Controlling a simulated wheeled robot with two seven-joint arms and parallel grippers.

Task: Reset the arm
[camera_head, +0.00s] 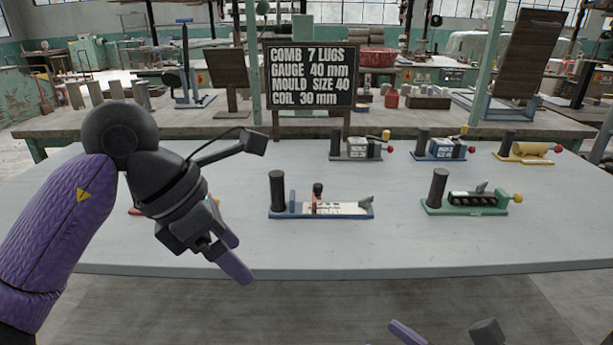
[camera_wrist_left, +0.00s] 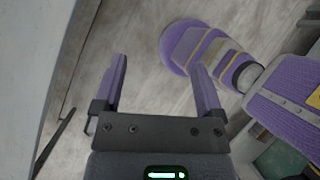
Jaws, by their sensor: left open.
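My left gripper (camera_head: 235,258) hangs over the left part of the grey table, its purple fingers pointing down and to the right. In the left wrist view its two fingers (camera_wrist_left: 158,70) stand apart with nothing between them. A purple finger-like piece (camera_head: 406,332) and a dark block at the bottom edge of the head view look like part of my right arm's end. Most of it is cut off, so its jaws cannot be judged.
The grey table (camera_head: 330,250) holds a blue-based device (camera_head: 335,212) and a green-based device (camera_head: 465,207). Several more devices stand behind them. One at the left is mostly hidden behind my left gripper. A black sign (camera_head: 309,75) stands beyond. The table's front strip is clear.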

